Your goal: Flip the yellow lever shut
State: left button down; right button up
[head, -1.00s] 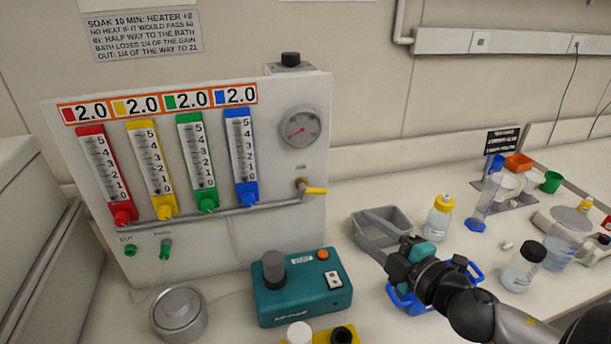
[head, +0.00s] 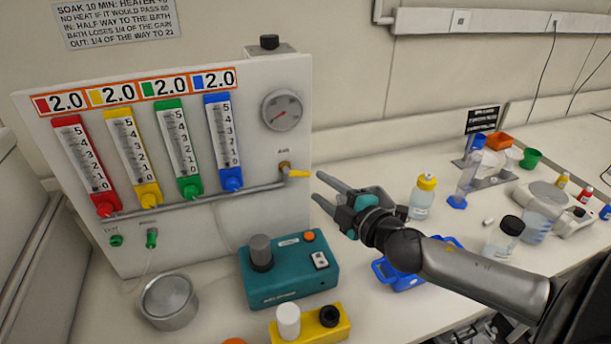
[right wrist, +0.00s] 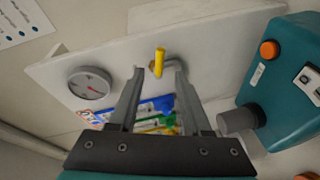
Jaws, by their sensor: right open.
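The yellow lever (head: 299,174) sits on a brass valve at the right end of the grey pipe on the white gas panel (head: 270,215). In the head view it points right, away from the panel. My right gripper (head: 315,186) is open and empty, its fingertips just right of the lever and slightly below it. In the right wrist view the lever (right wrist: 159,58) shows between and just beyond the two open fingers (right wrist: 158,72); I cannot tell whether either touches it. My left gripper is not in view.
A teal device (head: 290,268) with a grey knob stands below the lever. A pressure gauge (head: 283,110) is above it on the panel. A yellow-capped bottle (head: 423,198) and blue-handled rack (head: 400,280) stand near my right arm. A metal pot (head: 169,300) is at front left.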

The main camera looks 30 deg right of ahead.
aim_at(303, 175)
jog(key=shift+w+a+f+p, duration=0.1)
jog(key=shift+w+f+p, duration=0.1)
jog(key=shift+w, duration=1.5)
jog(key=shift+w+a+f+p, duration=0.1)
jog(key=shift+w+f+p, duration=0.05)
jog(key=shift+w, duration=1.5)
grip_shut()
